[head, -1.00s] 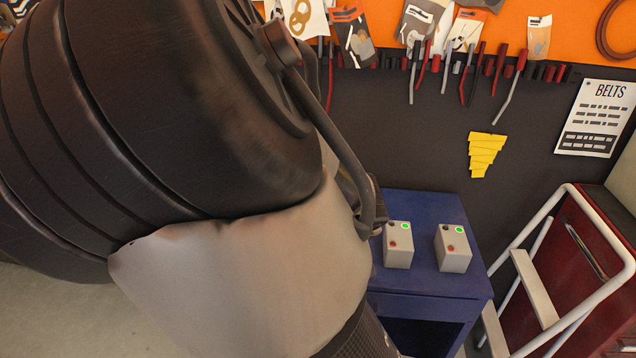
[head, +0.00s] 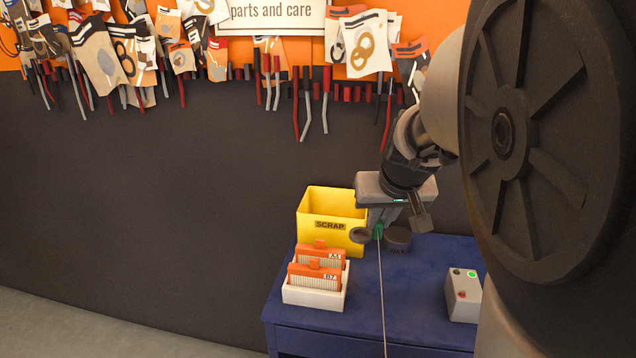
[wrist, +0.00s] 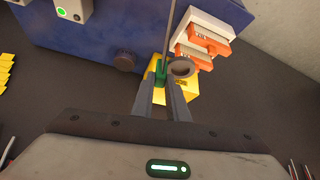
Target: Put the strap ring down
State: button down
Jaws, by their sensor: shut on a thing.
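My gripper (head: 380,228) is shut on the green piece of the strap ring, above the blue bench's back part. In the wrist view the green piece (wrist: 160,73) sits between my fingertips. The grey ring (wrist: 181,68) sticks out beside it; in the head view the ring (head: 360,236) shows left of the fingers. A thin, straight grey line (head: 382,300) runs from the green piece down past the bench's front. I cannot tell how far the ring is above the bench.
The blue bench (head: 400,290) carries a yellow scrap bin (head: 335,236), a white holder (head: 314,297) with orange cards, a dark round piece (head: 398,240) near my gripper, and a grey switch box (head: 462,297). Bare bench top lies between holder and switch box.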

jog(key=w+d+f+m+b, duration=0.1)
jog(key=w+d+f+b, duration=0.1)
jog(key=d+f, duration=0.25)
jog(key=m+h+b, duration=0.2)
jog(key=b, duration=0.3)
send_over(422, 294)
notch_tip(422, 294, down, 14)
jog(key=shift+f, duration=2)
jog(key=shift+f, duration=0.1)
jog(key=shift+f+b, duration=0.2)
jog(key=shift+b, duration=0.1)
jog(key=c, duration=1.7)
grip_release()
jog(key=shift+r, duration=0.1)
jog(key=shift+c, duration=0.2)
jog(key=shift+r, duration=0.1)
